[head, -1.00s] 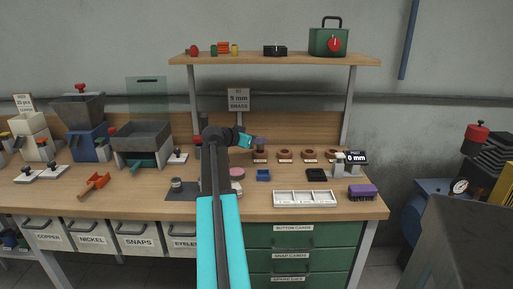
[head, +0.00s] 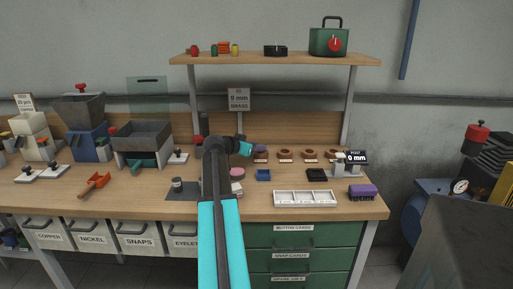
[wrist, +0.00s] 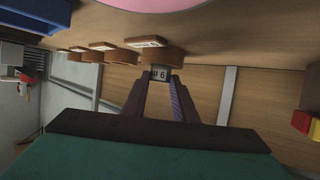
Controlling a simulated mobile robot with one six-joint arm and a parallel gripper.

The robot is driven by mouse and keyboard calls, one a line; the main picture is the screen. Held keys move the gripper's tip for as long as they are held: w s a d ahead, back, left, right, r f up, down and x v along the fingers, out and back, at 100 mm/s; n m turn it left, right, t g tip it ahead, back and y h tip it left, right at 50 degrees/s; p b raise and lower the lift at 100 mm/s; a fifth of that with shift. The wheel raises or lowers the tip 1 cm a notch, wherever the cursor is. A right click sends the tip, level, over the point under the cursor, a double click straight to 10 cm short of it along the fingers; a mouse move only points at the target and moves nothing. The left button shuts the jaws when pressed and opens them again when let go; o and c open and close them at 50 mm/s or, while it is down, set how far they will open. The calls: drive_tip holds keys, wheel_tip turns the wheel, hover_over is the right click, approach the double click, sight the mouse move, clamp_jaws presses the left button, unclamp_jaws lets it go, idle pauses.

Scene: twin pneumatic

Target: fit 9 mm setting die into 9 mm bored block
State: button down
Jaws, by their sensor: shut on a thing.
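My gripper (wrist: 160,84) is shut on a small grey setting die (wrist: 160,73) with an upside-down label that looks like a 9. In the wrist view, which is turned over, the die is at the top of the nearest brown round holder (wrist: 160,54). I cannot tell whether its lower end is inside that holder. In the head view my gripper (head: 259,149) is over the leftmost of the brown holders (head: 260,159), and the die is too small to make out. I cannot identify the 9 mm bored block; my arm hides part of the bench's middle.
More brown holders (head: 285,154) stand in a row to the right, with labels in front. A blue tray (head: 263,175), a white divided tray (head: 305,199) and a small display (head: 357,157) are nearby. A sign reading 9 mm brass (head: 239,99) hangs behind.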

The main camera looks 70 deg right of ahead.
drive_tip(key=shift+f, duration=0.1)
drive_tip(key=c, duration=1.4)
unclamp_jaws()
drive_tip(key=shift+c, duration=0.2)
drive_tip(key=shift+r, duration=0.2)
drive_tip(key=v, duration=1.2)
